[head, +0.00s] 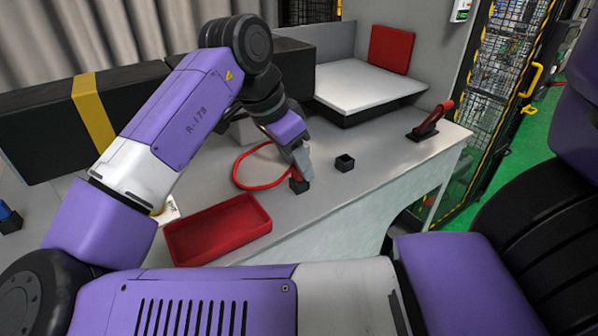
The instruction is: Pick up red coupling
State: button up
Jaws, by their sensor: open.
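My gripper (302,162) is over the grey worktop, pointing down at a small black block (299,187). It is open; the gap between its fingers is hard to see from here. A small bit of red shows at the fingertips, just above this block; it may be the red coupling, mostly hidden by the gripper. I cannot tell whether the fingers touch it. A thin red ring (236,172) lies on the worktop to the left of the gripper.
An empty-looking red tray (217,228) lies at the front. A second black block (345,162) stands right of the gripper. A red-handled black device (432,122) is near the right edge. A white platform (368,84) and a black case with a yellow band (92,112) stand behind.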

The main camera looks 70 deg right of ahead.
jog(key=shift+c, duration=0.5)
grip_shut()
jog(key=shift+r, duration=0.15)
